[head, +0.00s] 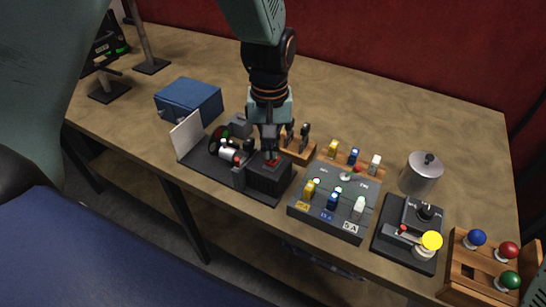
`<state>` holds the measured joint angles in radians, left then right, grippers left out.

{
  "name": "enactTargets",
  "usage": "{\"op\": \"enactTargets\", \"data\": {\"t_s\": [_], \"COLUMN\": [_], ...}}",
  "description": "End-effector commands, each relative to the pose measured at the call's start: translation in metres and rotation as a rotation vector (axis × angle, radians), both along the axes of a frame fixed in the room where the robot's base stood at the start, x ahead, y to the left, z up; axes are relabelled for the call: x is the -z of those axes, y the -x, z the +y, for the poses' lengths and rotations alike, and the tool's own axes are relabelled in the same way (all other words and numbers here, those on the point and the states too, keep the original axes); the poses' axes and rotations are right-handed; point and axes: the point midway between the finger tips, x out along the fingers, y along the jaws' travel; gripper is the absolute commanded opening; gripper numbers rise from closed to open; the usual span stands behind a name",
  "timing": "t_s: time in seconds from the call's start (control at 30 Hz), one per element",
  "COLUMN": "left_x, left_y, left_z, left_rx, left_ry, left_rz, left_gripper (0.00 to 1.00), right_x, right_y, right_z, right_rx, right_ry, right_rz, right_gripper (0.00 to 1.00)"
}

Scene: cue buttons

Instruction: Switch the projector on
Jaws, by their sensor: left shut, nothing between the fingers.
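What looks like the projector is a dark unit (268,183) on a flat black base, with a reel and lens-like parts (229,149) and a white upright card (187,135) at its left end.
A blue box (189,99) stands behind the card. Right of the projector are a grey panel with coloured plugs (330,219), a black device with a yellow knob (408,240), a metal canister (421,174) and a wooden rack with coloured balls (466,265). The wooden table (390,115) is clear at the back.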

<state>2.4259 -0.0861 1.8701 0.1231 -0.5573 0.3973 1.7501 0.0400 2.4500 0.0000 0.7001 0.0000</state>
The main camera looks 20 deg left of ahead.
Motion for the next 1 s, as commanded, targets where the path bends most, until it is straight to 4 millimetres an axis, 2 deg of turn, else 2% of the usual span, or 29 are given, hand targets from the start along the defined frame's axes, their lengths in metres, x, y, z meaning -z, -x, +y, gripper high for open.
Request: {"op": "enactTargets", "data": {"t_s": [1.0], "left_x": [0.011], "left_y": [0.000], "left_z": [0.000], "left_rx": [0.000], "left_ry": [0.000], "left_rz": [0.000], "left_gripper": [0.00], "right_x": [0.005], "right_y": [0.000], "right_z": [0.000], "right_rx": [0.000], "right_ry": [0.000], "right_rz": [0.000], "right_gripper": [0.00]}}
